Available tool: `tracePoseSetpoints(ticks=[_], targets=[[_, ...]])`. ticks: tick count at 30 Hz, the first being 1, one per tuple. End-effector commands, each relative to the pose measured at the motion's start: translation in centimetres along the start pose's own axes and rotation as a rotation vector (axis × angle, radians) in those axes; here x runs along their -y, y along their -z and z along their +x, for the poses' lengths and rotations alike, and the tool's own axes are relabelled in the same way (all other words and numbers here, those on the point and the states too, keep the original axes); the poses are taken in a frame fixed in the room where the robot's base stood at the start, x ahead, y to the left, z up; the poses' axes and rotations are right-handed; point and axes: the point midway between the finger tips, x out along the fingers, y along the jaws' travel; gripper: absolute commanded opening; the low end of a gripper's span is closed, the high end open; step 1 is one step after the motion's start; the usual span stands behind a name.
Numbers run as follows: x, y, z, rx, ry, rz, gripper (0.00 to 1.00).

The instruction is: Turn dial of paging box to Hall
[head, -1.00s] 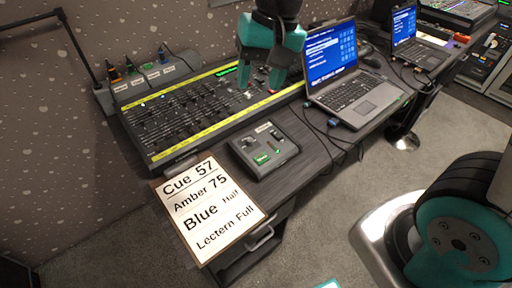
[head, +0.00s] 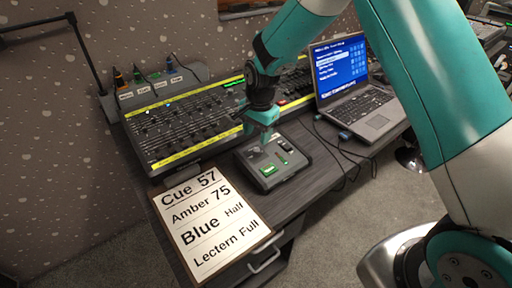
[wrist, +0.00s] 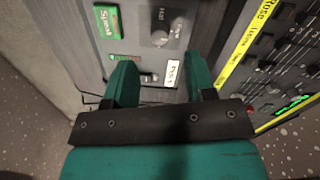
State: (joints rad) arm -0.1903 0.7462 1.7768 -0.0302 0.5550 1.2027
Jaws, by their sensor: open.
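The paging box (head: 293,171) is a grey box on the desk, with a green button (head: 268,170) on its front part. In the wrist view its round grey dial (wrist: 160,38) is at top centre, beside small lettering that looks like "Hal"; the pointer's setting is too small to tell. My gripper (head: 264,136) is above the back left of the box, pointing down. In the wrist view its teal fingers (wrist: 161,72) are apart with nothing held between them, and the dial lies beyond their tips.
A fader console (head: 190,122) with yellow strips stands behind the box, close to my gripper. A cue sheet (head: 210,222) lies in front left. An open laptop (head: 365,115) is to the right, with cables between.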

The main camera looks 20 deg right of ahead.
Motion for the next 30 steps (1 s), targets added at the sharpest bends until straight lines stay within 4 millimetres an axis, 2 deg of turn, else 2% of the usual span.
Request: tracePoseSetpoints(ticks=[3,9,15,22,28,30], targets=[[0.0,0.0,2.6,0.001,-0.003,-0.001,0.50],[0.0,0.0,5.4,0.001,-0.001,-0.001,0.50],[0.0,0.0,6.3,0.000,0.001,-0.001,0.50],[0.0,0.0,6.3,0.000,0.001,-0.001,0.50],[0.0,0.0,6.3,0.000,0.001,-0.001,0.04],[0.0,0.0,6.3,0.000,0.001,-0.001,0.01]])
